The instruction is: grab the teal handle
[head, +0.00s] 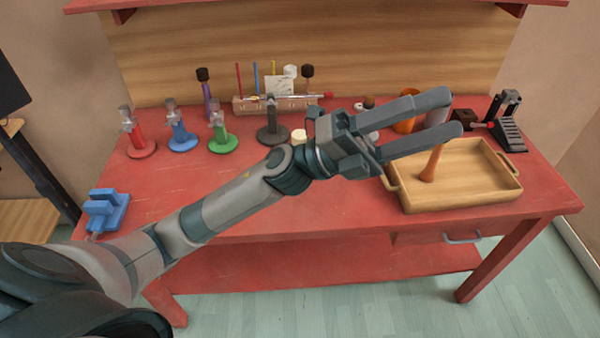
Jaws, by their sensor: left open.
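My left gripper (450,114) reaches in from the left, its two fingers apart and nothing seen between them. It appears in front of the back right of the red bench, over the rear of a wooden tray (460,203). I cannot make out a clearly teal handle; the gripper and arm hide part of the bench. An orange-brown tapered piece (431,168) stands in the tray, its top close to the lower finger in the picture; whether they touch I cannot tell. My right gripper is not in view.
Red, blue and green stands (182,138) line the back left, with a rack (268,106) of coloured sticks behind. A blue vise-like block (104,210) sits at the left edge. An orange cup (404,124) and a black device (508,125) are at back right. The front middle is clear.

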